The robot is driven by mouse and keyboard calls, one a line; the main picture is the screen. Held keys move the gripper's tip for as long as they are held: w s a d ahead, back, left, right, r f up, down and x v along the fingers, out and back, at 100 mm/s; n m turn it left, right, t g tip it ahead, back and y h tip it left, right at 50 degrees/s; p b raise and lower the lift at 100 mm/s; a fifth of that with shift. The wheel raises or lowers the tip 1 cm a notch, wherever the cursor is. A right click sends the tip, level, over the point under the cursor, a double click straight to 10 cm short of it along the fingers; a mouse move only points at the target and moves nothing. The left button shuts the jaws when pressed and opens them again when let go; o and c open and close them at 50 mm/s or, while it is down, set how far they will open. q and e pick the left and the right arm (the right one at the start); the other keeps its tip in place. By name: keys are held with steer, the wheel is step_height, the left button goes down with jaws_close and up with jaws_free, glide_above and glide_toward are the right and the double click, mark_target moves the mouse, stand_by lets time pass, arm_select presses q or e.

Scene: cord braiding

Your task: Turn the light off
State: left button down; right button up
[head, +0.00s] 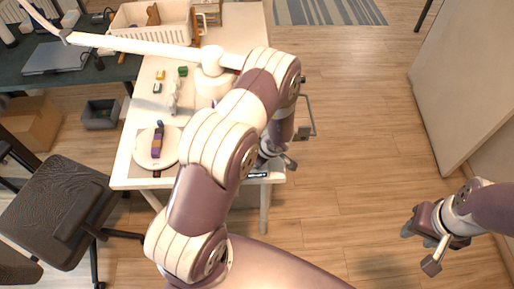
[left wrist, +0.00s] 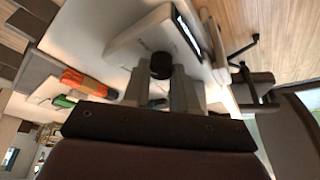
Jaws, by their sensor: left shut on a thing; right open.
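A white lamp-like arm (head: 130,45) reaches left from a white post at the back of the white table (head: 128,165). I cannot tell whether a light is lit. A white box (left wrist: 135,35) with a dark display strip is in the left wrist view; a dark display (head: 258,175) shows at the table's front right edge in the head view. My left gripper (left wrist: 160,88) is shut on a black knob (left wrist: 161,64) beside that box. In the head view my left arm hides much of the table's right side. My right gripper (head: 424,246) is open and empty above the floor at right.
A round white plate (head: 143,150) with a purple and orange cord piece lies on the table's left. A dark chair (head: 58,205) stands at left.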

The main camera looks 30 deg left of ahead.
arm_select(q)
steer(key=n+p, duration=0.1)
steer(key=n+g+p, duration=0.1)
steer(key=n+p, duration=0.1)
steer(key=shift+w+r+p, duration=0.1)
steer(key=shift+r+p, duration=0.2)
steer(key=shift+r, duration=0.05)
steer(key=shift+f+n+g+p, duration=0.2)
steer(key=shift+n+g+p, duration=0.2)
steer(key=shift+n, duration=0.5)
steer(key=n, duration=0.1)
steer(key=n+g, duration=0.1)
steer(key=shift+w+f+n, duration=0.15)
steer(key=shift+f+n, duration=0.05)
steer(key=shift+n, duration=0.1)
steer(key=shift+a+n+g+h+b, duration=0.1)
steer(key=shift+n+g+h+b, duration=0.15)
steer(key=shift+n+b, duration=0.5)
steer(key=shift+n+g+h+b, duration=0.2)
steer(key=shift+n+g, duration=0.15)
steer(key=shift+n, duration=0.8)
arm_select(e)
steer(key=shift+r, duration=2.05)
arm_select(q)
steer(key=shift+r, duration=0.1)
steer(key=c, duration=0.9)
jaws_free()
